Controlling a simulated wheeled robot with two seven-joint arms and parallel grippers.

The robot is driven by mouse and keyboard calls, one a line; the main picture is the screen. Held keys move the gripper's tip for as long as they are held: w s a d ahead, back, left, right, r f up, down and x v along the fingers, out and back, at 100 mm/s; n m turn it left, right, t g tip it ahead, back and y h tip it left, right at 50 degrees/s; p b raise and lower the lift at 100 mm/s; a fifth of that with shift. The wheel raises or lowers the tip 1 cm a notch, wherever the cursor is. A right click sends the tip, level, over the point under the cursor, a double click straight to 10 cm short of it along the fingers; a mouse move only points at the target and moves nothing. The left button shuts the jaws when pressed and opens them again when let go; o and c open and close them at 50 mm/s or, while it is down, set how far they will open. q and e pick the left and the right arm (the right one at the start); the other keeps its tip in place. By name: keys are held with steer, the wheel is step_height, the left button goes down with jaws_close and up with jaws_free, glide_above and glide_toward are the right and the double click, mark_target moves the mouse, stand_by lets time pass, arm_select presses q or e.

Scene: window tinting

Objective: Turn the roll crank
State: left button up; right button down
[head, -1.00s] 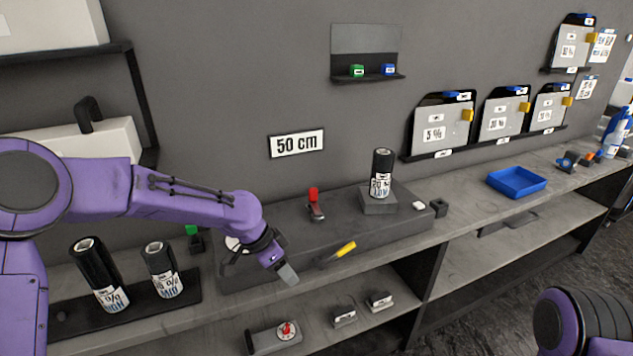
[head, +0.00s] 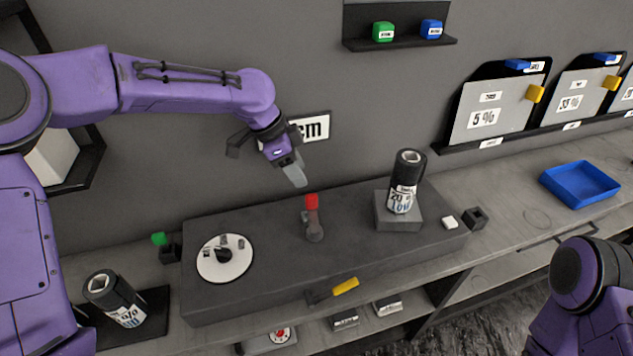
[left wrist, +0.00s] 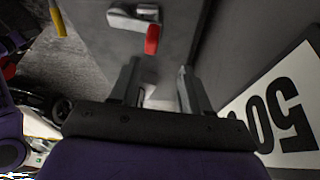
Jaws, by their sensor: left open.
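A small crank with a red grip (head: 311,201) and a grey metal arm stands on the dark block (head: 270,270) on the bench. I take it for the roll crank. My left gripper (head: 297,172) is above and slightly left of the red grip, pointing down, apart from it. In the left wrist view the red grip (left wrist: 152,40) lies beyond the two open fingers (left wrist: 158,88), with nothing between them. A white disc (head: 225,262) lies on the block's left end. My right arm shows at the lower right, but its gripper does not.
A black film roll (head: 406,182) stands on a small block to the right. A yellow-handled tool (head: 345,287) is at the block's front edge. A blue tray (head: 580,182) sits farther right. The "50 cm" sign (left wrist: 280,115) is on the wall beside my gripper.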

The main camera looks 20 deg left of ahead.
mark_target(310, 196)
arm_select(q)
steer(key=x, duration=0.3)
steer(key=p+x, duration=0.1)
steer(key=x, duration=0.4)
steer(key=shift+s+d+f, duration=0.3)
steer(key=shift+d+f, duration=0.05)
steer(key=shift+d, duration=0.05)
steer(key=shift+s+r, duration=0.3)
steer(key=shift+s, duration=0.1)
steer(key=shift+c, duration=0.6)
steer(key=shift+s+r, duration=0.1)
steer(key=c, duration=0.5)
jaws_close()
steer(key=shift+a, duration=0.1)
arm_select(e)
steer(key=shift+s+r, duration=0.95)
